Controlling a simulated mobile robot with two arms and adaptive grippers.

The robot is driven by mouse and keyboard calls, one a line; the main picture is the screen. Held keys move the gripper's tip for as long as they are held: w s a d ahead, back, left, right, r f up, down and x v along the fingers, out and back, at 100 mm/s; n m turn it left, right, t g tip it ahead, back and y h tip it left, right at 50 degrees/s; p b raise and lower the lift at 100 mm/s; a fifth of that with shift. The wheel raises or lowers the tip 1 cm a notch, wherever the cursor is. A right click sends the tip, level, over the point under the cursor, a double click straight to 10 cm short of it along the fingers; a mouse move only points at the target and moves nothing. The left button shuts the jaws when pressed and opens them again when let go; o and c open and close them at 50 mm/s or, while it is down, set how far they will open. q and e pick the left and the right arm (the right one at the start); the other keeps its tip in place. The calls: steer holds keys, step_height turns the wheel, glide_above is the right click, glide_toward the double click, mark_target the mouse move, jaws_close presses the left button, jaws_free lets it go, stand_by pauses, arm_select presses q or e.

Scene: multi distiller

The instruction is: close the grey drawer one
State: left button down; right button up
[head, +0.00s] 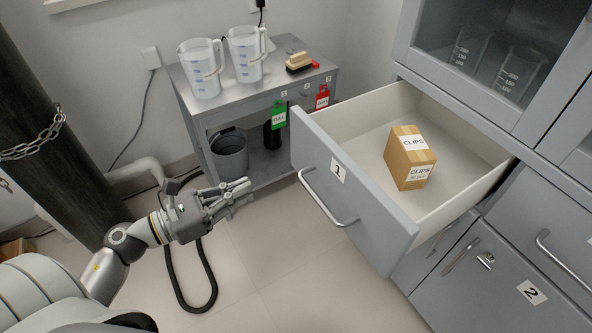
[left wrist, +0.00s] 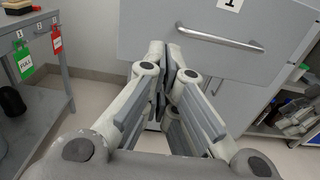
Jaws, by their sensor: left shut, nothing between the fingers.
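The grey drawer one (head: 355,200) is pulled open from the cabinet, its front marked with a "1" label. It has a horizontal bar handle (head: 325,200). A cardboard box marked CLIPS (head: 408,158) stands inside the drawer. My left gripper (head: 243,190) is shut and empty, to the left of the drawer front and apart from it in the head view. In the left wrist view the shut fingers (left wrist: 166,85) point toward the drawer front (left wrist: 205,60), with the handle (left wrist: 220,37) above and to the right of the fingertips. My right gripper is not in view.
A grey cart (head: 200,108) at the back holds two measuring jugs (head: 202,68) and a brush (head: 299,62), with a bucket (head: 230,152) below. A cabinet door marked 2 (head: 500,285) is at the lower right. The floor before the drawer is clear.

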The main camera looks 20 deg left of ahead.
mark_target(307, 163)
arm_select(q)
steer(key=p+x, duration=0.1)
steer(key=x, duration=1.1)
steer(key=shift+w+d+p, duration=0.25)
steer(key=shift+w+p, duration=0.1)
steer(key=shift+p, duration=0.05)
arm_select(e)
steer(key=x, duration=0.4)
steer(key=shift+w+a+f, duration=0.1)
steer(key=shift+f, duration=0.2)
arm_select(q)
steer(key=shift+d, duration=0.1)
